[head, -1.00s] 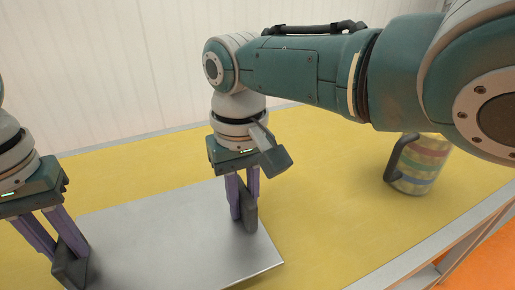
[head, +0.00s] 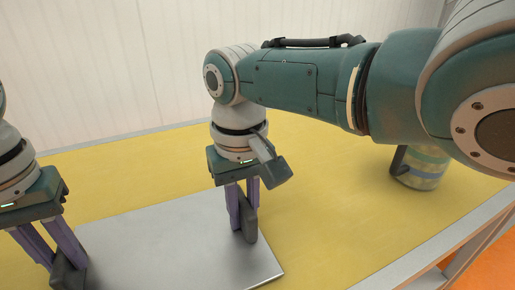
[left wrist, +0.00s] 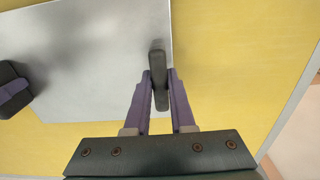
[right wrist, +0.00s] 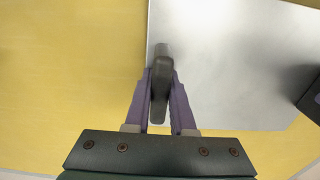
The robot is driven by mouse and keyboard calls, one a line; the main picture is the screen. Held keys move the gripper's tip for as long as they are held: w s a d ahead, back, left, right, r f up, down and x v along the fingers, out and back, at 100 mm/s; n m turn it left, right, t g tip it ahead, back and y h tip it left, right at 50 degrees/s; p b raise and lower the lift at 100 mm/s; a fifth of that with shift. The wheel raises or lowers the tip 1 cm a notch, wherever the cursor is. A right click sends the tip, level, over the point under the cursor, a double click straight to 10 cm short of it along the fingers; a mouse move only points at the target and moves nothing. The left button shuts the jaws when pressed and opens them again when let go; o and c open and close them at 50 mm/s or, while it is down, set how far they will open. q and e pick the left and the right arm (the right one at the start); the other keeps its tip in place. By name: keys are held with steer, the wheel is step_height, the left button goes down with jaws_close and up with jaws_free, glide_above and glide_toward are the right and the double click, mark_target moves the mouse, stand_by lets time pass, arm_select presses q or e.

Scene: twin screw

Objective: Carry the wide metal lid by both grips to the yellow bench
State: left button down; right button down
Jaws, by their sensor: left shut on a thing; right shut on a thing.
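The wide metal lid (head: 165,240) is a flat grey sheet, level over the yellow bench (head: 330,205). I cannot tell whether it touches the bench top or sits just above it. My left gripper (head: 55,258) is shut on the lid's dark left grip, which shows in the left wrist view (left wrist: 158,75). My right gripper (head: 241,212) is shut on the dark right grip, which shows in the right wrist view (right wrist: 161,80). The lid's near left part is cut off in the head view.
A striped mug (head: 424,168) with a dark handle stands on the bench at the right, partly hidden behind my right arm. A pale wall (head: 100,70) rises behind the bench. Bare yellow bench lies between the lid and the mug.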

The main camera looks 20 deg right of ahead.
arm_select(q)
steer(key=c, duration=1.2)
jaws_free()
steer(key=shift+f, duration=0.45)
arm_select(e)
steer(key=c, duration=1.2)
jaws_free()
steer(key=shift+f, duration=0.45)
arm_select(q)
steer(key=shift+o, duration=0.6)
steer(key=shift+r, duration=0.15)
arm_select(e)
steer(key=shift+o, duration=0.6)
steer(key=shift+r, duration=0.2)
arm_select(q)
steer(key=o, duration=0.3)
arm_select(e)
steer(key=o, duration=0.3)
steer(key=shift+r, duration=0.1)
step_height(320, 180, up, 12)
steer(key=shift+f, duration=0.1)
arm_select(q)
step_height(320, 180, up, 12)
steer(key=shift+r, duration=0.1)
